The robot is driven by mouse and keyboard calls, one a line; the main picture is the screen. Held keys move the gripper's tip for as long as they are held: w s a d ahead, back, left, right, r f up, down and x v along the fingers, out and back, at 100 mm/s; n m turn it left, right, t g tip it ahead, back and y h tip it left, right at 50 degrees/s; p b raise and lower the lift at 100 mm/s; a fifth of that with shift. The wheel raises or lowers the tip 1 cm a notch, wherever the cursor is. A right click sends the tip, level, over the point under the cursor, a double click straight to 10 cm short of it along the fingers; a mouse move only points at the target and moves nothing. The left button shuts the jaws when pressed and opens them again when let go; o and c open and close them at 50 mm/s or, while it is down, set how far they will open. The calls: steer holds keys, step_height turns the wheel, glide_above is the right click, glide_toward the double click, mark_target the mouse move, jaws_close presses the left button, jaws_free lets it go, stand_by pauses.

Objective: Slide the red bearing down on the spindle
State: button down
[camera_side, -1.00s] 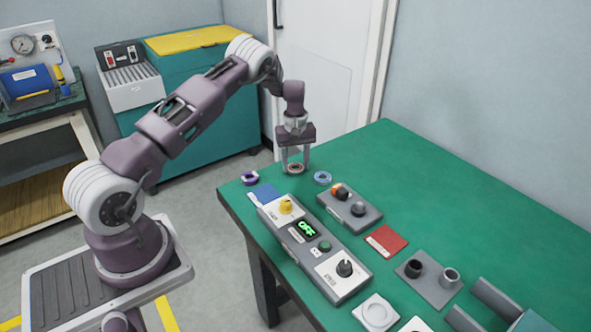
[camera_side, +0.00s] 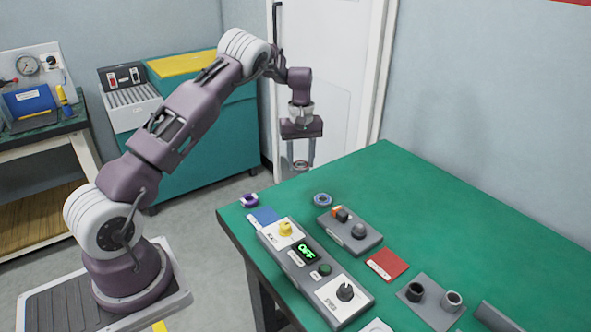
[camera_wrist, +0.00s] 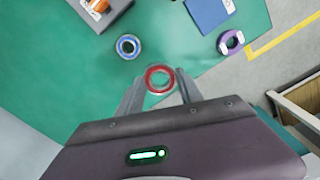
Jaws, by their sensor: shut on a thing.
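The red bearing (camera_wrist: 149,80) is a ring held flat between the two fingertips of my gripper (camera_wrist: 160,84) in the wrist view. In the side view the same bearing (camera_side: 301,163) shows small and dull between the fingertips of my gripper (camera_side: 301,166), which points down over the far left of the green table. The gripper is shut on the bearing and appears to hold it above the table. I cannot tell for certain which part is the spindle.
A blue ring (camera_side: 322,199) and a purple ring (camera_side: 250,200) lie on the green table (camera_side: 440,205). A grey block (camera_side: 362,243) with knobs, a control box (camera_side: 292,257) reading OFF, a red card (camera_side: 386,265) and a plate with two cups (camera_side: 430,317) stand nearer. The table's far right is clear.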

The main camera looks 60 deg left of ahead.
steer(key=w+d+m, duration=0.2)
steer(key=d+m, duration=0.1)
steer(key=d, duration=0.9)
steer(key=m, duration=0.3)
glide_above(360, 226)
steer(key=shift+f, duration=2)
steer(key=shift+f, duration=0.1)
steer(key=shift+f+n, duration=0.3)
steer(key=shift+f, duration=0.25)
steer(key=shift+f, duration=0.6)
steer(key=c, duration=0.7)
jaws_free()
step_height(360, 226, up, 9)
